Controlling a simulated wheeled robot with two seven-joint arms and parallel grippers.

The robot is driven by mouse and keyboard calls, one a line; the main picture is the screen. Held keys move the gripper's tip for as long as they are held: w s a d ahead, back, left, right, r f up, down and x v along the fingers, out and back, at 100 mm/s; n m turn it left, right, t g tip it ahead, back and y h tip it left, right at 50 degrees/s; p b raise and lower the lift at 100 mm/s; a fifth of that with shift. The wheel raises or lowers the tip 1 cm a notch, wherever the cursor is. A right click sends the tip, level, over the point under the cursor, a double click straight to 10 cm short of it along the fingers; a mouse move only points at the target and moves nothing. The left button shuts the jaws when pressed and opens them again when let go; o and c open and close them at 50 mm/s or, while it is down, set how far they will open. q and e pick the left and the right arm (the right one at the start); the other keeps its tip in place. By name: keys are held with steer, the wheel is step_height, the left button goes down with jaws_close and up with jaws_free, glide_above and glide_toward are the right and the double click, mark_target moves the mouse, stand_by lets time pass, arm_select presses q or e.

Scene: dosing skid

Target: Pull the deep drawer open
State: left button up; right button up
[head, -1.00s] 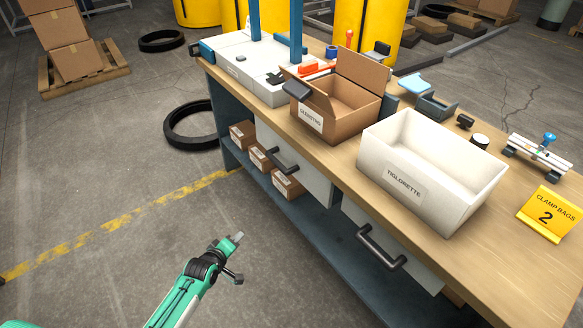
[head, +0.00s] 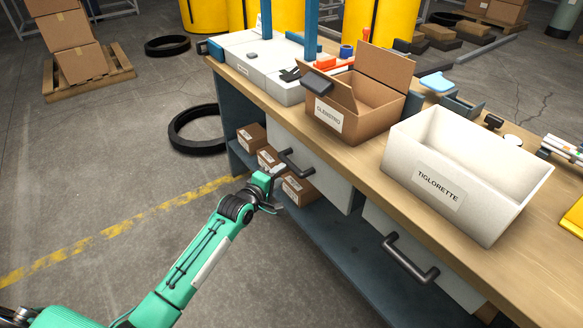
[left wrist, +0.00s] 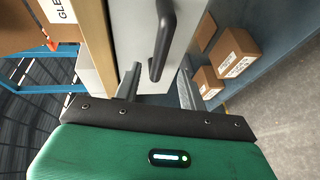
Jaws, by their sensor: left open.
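Two pale drawer fronts with dark bar handles sit under the bench top. The left drawer front (head: 325,172) has its handle (head: 295,164) beside my left gripper (head: 277,183). The right drawer front (head: 440,286) has a handle (head: 408,260) too. I cannot tell for sure which is the deep drawer. Both look closed. In the left wrist view my left gripper (left wrist: 158,88) is open and empty, its fingers spread. The left drawer's handle (left wrist: 163,38) lies just beyond the fingertips, roughly in line with the gap, apart from them. My right gripper is not in view.
The wooden bench top (head: 365,160) carries an open cardboard box (head: 345,125) and a white bin (head: 425,185). Small cartons (head: 298,189) stand on the blue lower shelf (head: 335,236), close to my left gripper. The floor in front is clear.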

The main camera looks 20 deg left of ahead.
mark_target(291, 166)
arm_select(q)
steer(key=shift+b+x, duration=0.6)
steer(key=shift+x, duration=3.25)
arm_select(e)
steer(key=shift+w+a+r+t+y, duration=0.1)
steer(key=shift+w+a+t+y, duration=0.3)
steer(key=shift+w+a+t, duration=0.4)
arm_select(q)
steer(key=shift+c, duration=0.2)
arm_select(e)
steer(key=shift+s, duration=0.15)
arm_select(q)
jaws_close()
